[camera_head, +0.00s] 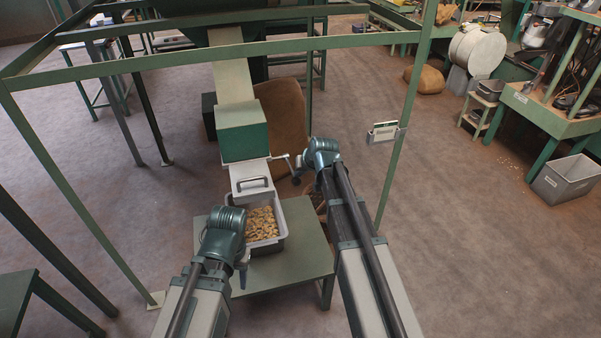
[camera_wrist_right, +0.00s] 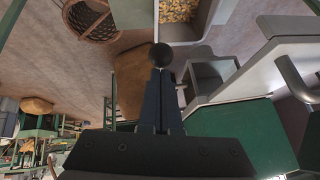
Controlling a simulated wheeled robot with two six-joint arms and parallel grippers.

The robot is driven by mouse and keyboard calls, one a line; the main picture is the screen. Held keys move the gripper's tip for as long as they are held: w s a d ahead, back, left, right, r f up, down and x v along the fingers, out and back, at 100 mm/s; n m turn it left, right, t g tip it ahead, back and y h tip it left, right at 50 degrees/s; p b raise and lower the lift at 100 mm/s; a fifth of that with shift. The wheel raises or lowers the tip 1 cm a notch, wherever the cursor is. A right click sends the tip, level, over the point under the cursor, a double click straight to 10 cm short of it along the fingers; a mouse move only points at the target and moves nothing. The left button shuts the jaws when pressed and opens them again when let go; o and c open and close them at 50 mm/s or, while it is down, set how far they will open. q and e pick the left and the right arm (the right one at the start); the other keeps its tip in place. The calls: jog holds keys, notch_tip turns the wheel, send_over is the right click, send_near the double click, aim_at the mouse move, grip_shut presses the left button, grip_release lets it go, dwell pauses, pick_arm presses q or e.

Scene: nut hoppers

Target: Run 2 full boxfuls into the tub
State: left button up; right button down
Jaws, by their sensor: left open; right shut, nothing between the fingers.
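The grey tub (camera_head: 285,232), with nuts (camera_head: 262,222) in it, stands on a low green table below a pale spout (camera_head: 247,172). Above the spout is a green box (camera_head: 244,138) under a sloping chute. A crank with a dark knob (camera_head: 296,179) sticks out on the right. The knob also shows in the right wrist view (camera_wrist_right: 162,54). My right gripper (camera_wrist_right: 160,76) is shut and empty, its fingertips close to the knob; I cannot tell if they touch. My left gripper (camera_head: 242,274) is open beside the tub's near left, its fingers mostly hidden by my wrist.
The green table (camera_head: 305,250) has bare room right of the tub. Green frame posts (camera_head: 405,120) surround the chute. A card holder (camera_head: 383,132) hangs on the right post. A woven basket (camera_wrist_right: 90,20) and a brown sack (camera_wrist_right: 132,80) are near the crank. A grey crate (camera_head: 565,182) lies far right.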

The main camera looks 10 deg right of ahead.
aim_at(300, 183)
jog(key=f+b, duration=0.2)
jog(key=s+f+t+b, duration=0.1)
jog(key=b, duration=0.2)
jog(key=shift+f, duration=0.35)
jog(key=shift+s+f+b, duration=0.2)
jog(key=shift+f+b, duration=0.15)
jog(key=shift+b, duration=0.3)
jog(key=shift+r, duration=0.15)
